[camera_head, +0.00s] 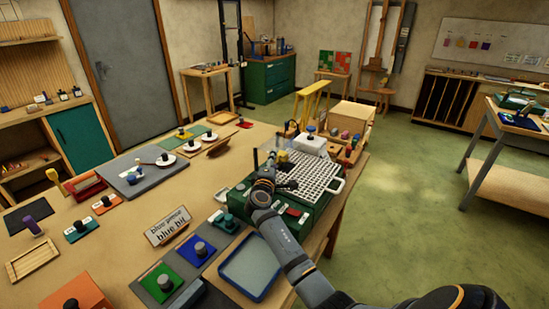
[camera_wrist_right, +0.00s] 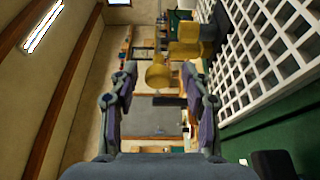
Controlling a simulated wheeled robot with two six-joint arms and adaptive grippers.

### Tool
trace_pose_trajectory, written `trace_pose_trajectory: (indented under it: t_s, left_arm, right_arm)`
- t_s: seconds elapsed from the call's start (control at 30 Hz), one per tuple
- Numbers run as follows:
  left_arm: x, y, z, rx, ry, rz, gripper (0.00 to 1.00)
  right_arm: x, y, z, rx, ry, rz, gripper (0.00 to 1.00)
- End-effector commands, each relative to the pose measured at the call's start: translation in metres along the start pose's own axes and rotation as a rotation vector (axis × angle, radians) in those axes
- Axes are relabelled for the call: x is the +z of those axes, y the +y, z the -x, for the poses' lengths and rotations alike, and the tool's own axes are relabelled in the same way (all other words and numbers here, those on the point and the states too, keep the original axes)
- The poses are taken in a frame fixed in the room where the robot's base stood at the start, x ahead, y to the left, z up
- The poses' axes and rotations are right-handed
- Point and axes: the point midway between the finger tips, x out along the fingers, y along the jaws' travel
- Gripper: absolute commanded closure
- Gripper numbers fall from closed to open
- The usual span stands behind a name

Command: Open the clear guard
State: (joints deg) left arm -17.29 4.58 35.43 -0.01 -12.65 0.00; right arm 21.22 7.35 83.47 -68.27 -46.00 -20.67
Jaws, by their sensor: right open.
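A green machine (camera_head: 300,212) with a white grid top (camera_head: 312,176) stands at the right edge of the workbench. My right gripper (camera_head: 263,165) is at the machine's left side, beside the grid. In the wrist view the right gripper (camera_wrist_right: 155,82) is open, with its two fingers well apart. A gold round knob (camera_wrist_right: 158,76) shows between the fingertips, and I cannot tell whether they touch it. A yellow-brown block-like part (camera_wrist_right: 185,49) is beside it, near the white grid (camera_wrist_right: 265,65). My left gripper is not in view.
The workbench (camera_head: 120,235) holds several coloured pads with knobs, a sign (camera_head: 167,227) and a blue-rimmed tray (camera_head: 251,266) in front of the machine. A white box (camera_head: 309,145) and a yellow stand (camera_head: 312,103) are behind the grid. The green floor (camera_head: 410,200) at right is clear.

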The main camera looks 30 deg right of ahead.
Motion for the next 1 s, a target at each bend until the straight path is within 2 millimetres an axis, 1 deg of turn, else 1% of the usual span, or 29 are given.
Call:
trace_pose_trajectory:
  t_s: [0.03,0.13,0.23,0.4,0.7,0.77,1.0]
  left_arm:
    - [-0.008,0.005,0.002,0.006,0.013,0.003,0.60]
    - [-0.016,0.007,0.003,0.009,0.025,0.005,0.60]
    - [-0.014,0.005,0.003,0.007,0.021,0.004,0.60]
    - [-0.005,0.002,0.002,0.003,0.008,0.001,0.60]
    - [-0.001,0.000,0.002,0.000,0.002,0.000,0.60]
    - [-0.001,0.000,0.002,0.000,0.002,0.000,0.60]
    - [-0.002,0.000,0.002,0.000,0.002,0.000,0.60]
  right_arm:
    - [0.000,0.002,-0.006,0.000,-0.001,0.001,0.52]
    - [0.000,0.000,-0.012,-0.001,-0.001,0.000,0.52]
    - [0.001,0.000,-0.013,-0.001,-0.001,0.000,0.52]
    - [0.000,-0.001,-0.013,-0.001,-0.001,0.000,0.52]
    - [0.000,-0.001,-0.013,-0.001,-0.001,0.000,0.93]
    - [0.000,-0.001,-0.013,-0.001,0.000,0.000,1.00]
    - [0.000,-0.001,-0.013,-0.001,0.000,0.000,1.00]
